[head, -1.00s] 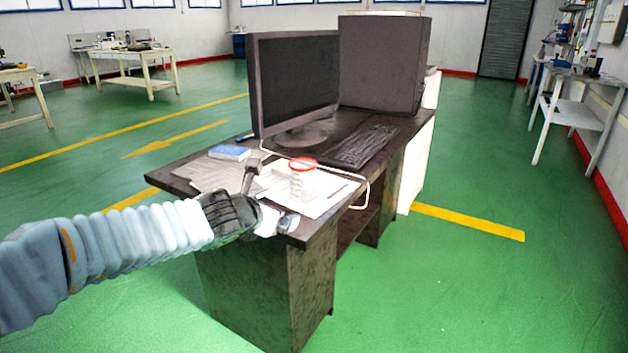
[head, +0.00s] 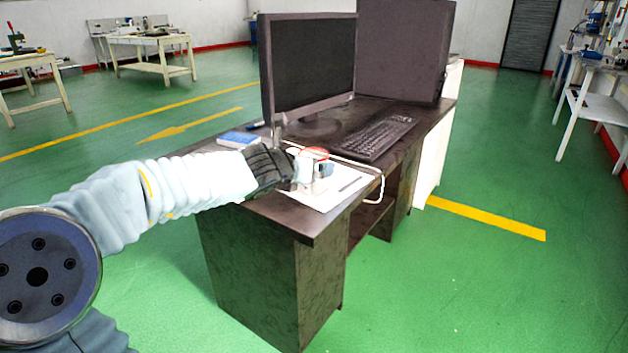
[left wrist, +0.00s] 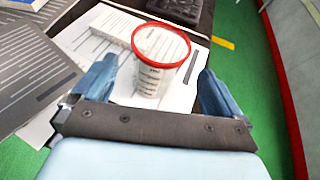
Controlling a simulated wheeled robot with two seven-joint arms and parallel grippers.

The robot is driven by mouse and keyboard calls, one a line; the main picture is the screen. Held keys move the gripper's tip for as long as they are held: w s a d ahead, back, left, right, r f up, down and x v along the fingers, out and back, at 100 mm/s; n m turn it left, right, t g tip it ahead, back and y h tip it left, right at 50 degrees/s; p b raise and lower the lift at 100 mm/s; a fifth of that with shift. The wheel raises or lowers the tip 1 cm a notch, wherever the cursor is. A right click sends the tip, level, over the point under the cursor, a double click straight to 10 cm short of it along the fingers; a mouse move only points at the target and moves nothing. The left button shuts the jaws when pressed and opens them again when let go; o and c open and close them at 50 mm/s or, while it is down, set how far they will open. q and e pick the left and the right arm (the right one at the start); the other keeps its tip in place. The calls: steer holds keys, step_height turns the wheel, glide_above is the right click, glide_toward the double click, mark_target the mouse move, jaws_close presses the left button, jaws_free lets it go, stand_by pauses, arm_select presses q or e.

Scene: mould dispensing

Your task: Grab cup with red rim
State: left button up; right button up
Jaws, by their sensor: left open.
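The clear cup with a red rim (left wrist: 152,78) stands upright on white papers on the desk. In the left wrist view it is between the two blue fingers of my left gripper (left wrist: 157,88), nearer the left finger, with a gap to the right one. My left gripper is open. In the head view the cup's red rim (head: 316,153) shows just beyond my left gripper (head: 303,168), which hides part of the cup. My right gripper is not in view.
The dark desk (head: 290,215) carries a monitor (head: 310,65), a keyboard (head: 378,137), a blue book (head: 238,139) and loose papers (head: 335,190). A large dark box (head: 405,50) stands at the back. A thin white cable or frame (head: 350,163) runs behind the cup.

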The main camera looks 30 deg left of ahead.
arm_select(q)
steer(key=x, duration=0.3)
steer(key=b+x, duration=0.1)
steer(key=x, duration=0.1)
steer(key=shift+w+a+r, duration=0.2)
steer(key=shift+w+r, duration=0.05)
steer(key=shift+w, duration=0.2)
steer(key=c, duration=1)
steer(key=shift+r, duration=0.1)
